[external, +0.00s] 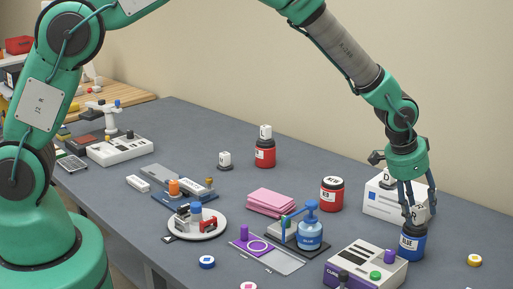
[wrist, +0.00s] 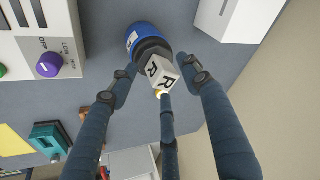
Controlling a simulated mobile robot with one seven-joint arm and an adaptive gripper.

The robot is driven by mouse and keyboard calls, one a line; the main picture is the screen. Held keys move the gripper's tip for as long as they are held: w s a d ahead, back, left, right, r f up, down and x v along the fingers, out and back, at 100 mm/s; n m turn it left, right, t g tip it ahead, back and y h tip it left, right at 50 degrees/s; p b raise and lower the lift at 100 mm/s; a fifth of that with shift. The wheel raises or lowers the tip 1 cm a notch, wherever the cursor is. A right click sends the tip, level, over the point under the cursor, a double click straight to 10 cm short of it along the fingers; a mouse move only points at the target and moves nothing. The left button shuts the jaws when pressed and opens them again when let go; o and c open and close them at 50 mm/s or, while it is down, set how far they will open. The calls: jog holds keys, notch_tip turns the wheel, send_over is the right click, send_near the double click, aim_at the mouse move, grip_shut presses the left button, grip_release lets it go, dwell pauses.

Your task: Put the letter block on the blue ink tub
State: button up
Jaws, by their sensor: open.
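The blue ink tub (external: 411,245) stands upright at the right of the table; its blue side and black lid also show in the wrist view (wrist: 143,36). A white letter block (external: 418,214) marked R is at the tub's black lid and seems to rest on it, looking slightly turned in the wrist view (wrist: 164,76). My gripper (external: 415,203) points down over the tub with its fingers around the block. In the wrist view the fingers (wrist: 160,80) are spread, with gaps to the block at left and right. Whether the third finger touches it I cannot tell.
A white box (external: 385,204) with a D block stands just behind the tub. A purple-knobbed machine (external: 365,268) is close in front. Red tubs (external: 331,195), pink sheets (external: 270,202) and a blue-bottle press (external: 310,233) lie to the left. A yellow disc (external: 474,260) lies right.

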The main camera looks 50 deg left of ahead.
jog(key=shift+r, duration=0.15)
jog(key=v, duration=1.2)
jog(key=shift+p, duration=0.35)
jog(key=s+a+r+n, duration=0.2)
jog(key=s+a+r, duration=0.6)
jog(key=a+r, duration=0.45)
jog(key=s+a+r+n, duration=0.2)
jog(key=s+a+r, duration=0.6)
jog(key=a+r, duration=0.4)
jog(key=s+a+n, duration=0.1)
jog(key=s+a, duration=0.4)
jog(key=s, duration=0.4)
jog(key=s+a+n+t+y, duration=0.1)
jog(key=s+a, duration=0.3)
jog(key=s, duration=0.5)
jog(key=s+a+r+n, duration=0.1)
jog(key=s+a, duration=0.4)
jog(key=s, duration=0.4)
jog(key=shift+s+a+y, duration=0.3)
jog(key=shift+s+a, duration=0.05)
jog(key=shift+a, duration=0.05)
